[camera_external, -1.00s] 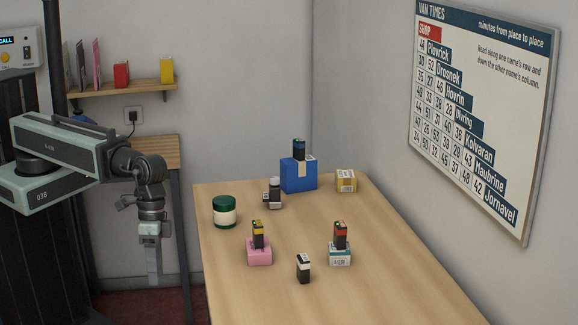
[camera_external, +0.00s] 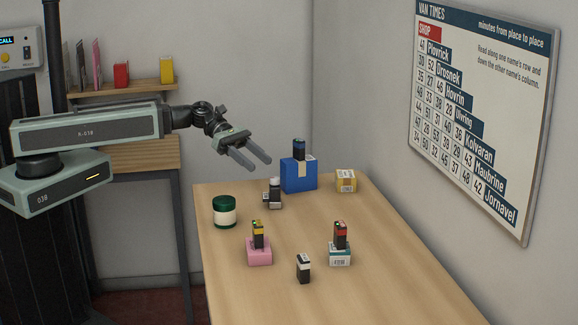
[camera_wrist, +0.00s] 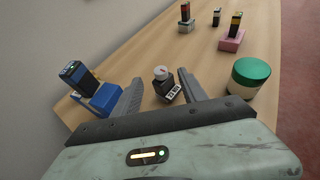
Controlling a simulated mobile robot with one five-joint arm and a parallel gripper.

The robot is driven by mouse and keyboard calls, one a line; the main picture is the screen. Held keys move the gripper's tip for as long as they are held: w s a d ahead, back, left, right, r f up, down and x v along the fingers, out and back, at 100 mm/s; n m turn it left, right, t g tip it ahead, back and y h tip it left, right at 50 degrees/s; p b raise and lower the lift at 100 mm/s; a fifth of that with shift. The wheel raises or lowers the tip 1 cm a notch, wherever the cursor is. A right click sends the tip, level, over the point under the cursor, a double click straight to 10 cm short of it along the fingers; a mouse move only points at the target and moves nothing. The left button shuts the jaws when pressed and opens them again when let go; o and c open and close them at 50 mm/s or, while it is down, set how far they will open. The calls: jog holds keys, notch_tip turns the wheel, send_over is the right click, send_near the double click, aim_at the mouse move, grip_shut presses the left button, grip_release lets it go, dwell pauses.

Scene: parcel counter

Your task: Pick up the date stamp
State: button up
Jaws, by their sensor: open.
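A small dark stamp with a pale round knob and a white marked band, which looks like the date stamp (camera_external: 273,193), stands on the far left part of the counter. In the wrist view the same date stamp (camera_wrist: 163,84) shows between my two fingers, beyond them. My gripper (camera_external: 259,162) is open and empty, above and slightly left of the stamp in the external view. In the wrist view my gripper (camera_wrist: 160,78) has its fingers spread on either side of the stamp's outline, with no contact visible.
A green-lidded jar (camera_external: 224,212) stands left of the stamp. A blue box (camera_external: 298,177) with a black block on top is behind right. The front right counter is clear.

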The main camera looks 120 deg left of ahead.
aim_at(274, 178)
jog(key=shift+b+x, duration=0.55)
jog(key=shift+x, duration=0.9)
jog(key=b+x, duration=0.1)
jog(key=x, duration=0.1)
jog(key=b+x, duration=0.1)
jog(key=x, duration=0.2)
jog(key=shift+s+a+f, duration=0.1)
jog(key=shift+s+f, duration=0.05)
jog(key=shift+f, duration=0.2)
jog(key=shift+r, duration=0.1)
jog(key=shift+c, duration=0.7)
grip_shut()
